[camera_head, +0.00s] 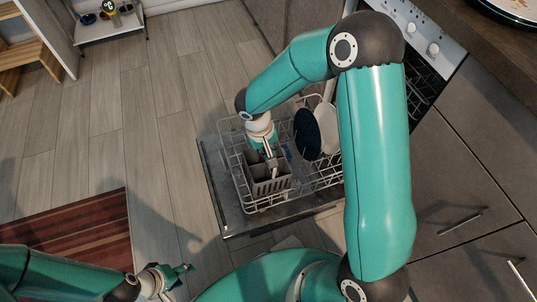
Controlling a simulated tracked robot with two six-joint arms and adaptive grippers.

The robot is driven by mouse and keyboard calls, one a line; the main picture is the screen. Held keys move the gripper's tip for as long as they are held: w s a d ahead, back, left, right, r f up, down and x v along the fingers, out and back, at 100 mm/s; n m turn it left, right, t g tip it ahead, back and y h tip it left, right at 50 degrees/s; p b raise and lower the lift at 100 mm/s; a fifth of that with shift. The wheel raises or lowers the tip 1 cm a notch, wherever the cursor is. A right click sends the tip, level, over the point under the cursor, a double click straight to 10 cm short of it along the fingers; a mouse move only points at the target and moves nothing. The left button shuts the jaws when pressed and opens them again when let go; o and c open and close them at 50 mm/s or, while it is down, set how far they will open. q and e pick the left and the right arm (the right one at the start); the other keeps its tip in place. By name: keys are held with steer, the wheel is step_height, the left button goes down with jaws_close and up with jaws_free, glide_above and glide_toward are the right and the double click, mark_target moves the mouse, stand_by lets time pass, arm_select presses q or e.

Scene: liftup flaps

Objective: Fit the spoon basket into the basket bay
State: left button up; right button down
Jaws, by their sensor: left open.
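The spoon basket (270,186) is a grey, open-topped box with compartments. It is at the front of the white wire dishwasher rack (241,185), within the rack's outline. Whether it sits fully down in the basket bay cannot be told; the bay is hidden under and around it. My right gripper (271,164) points down at the basket's top, its fingers at the middle divider or handle; whether they are closed on it is too small to tell. My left gripper (184,270) is open and empty at the bottom left, over the floor, away from the rack.
A dark blue plate (306,134) and a white plate (326,128) stand in the rack right of the basket. The open dishwasher door (222,205) lies under the rack. Cabinets (465,215) border the right.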

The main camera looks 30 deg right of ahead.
mark_target(266, 162)
steer(key=shift+f+h+b, duration=0.2)
steer(key=shift+h+b, duration=0.3)
steer(key=shift+b, duration=0.15)
steer(key=shift+f+b, duration=0.3)
steer(key=shift+b, duration=0.05)
step_height(266, 162, down, 8)
steer(key=b, duration=0.7)
steer(key=shift+s+r, duration=0.1)
steer(key=shift+r, duration=0.1)
steer(key=c, duration=1.1)
jaws_free()
steer(key=shift+c, duration=0.2)
steer(key=shift+r, duration=0.1)
steer(key=v, duration=1.1)
steer(key=shift+a+r, duration=0.1)
steer(key=shift+r, duration=0.3)
